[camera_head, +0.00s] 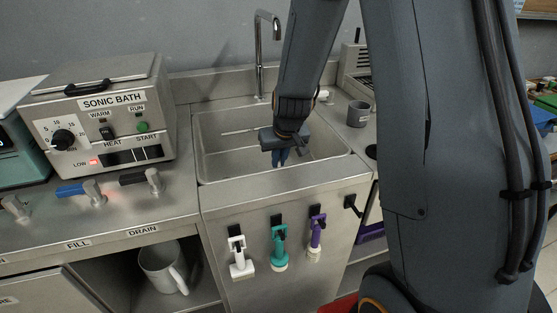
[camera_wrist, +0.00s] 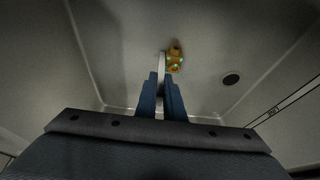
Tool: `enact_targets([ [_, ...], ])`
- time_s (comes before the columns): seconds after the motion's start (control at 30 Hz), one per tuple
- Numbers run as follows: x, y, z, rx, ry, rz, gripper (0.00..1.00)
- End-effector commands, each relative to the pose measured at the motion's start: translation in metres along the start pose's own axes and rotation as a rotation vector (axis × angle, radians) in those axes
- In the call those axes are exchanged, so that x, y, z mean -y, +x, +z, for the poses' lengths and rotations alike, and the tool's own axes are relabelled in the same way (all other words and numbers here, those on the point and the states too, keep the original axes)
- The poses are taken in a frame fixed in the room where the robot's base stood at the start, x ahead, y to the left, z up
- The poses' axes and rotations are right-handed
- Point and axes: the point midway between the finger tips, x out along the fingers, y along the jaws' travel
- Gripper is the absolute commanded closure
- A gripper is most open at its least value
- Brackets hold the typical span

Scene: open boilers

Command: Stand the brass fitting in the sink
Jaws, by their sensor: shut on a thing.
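My gripper (camera_head: 280,159) reaches down into the steel sink (camera_head: 212,165). In the wrist view its blue fingers (camera_wrist: 161,82) are close together on a narrow pale thing (camera_wrist: 162,63), which sticks out past the fingertips. I cannot tell what this pale thing is. In the head view the fitting is not visible; my gripper and arm cover that part of the sink.
The round dark drain (camera_wrist: 231,79) is right of the fitting. A faucet (camera_head: 259,55) stands behind the sink, with a thin rod (camera_head: 238,131) near the back wall. A grey mug (camera_head: 358,114) stands to the right, and the sonic bath (camera_head: 100,125) to the left.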

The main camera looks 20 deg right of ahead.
Motion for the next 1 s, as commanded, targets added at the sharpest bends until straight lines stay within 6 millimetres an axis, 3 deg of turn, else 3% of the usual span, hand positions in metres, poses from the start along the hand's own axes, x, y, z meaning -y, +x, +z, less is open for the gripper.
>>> enact_targets([
  [0.27,0.000,0.003,0.000,-0.001,0.000,0.000,1.00],
  [0.3,0.000,0.002,0.000,-0.001,0.000,0.000,0.85],
  [0.4,0.000,0.001,0.000,-0.001,0.000,0.000,0.73],
  [0.77,0.000,-0.002,-0.001,0.000,0.000,0.000,0.73],
  [1.0,0.000,-0.036,-0.002,-0.005,0.000,0.000,0.73],
])
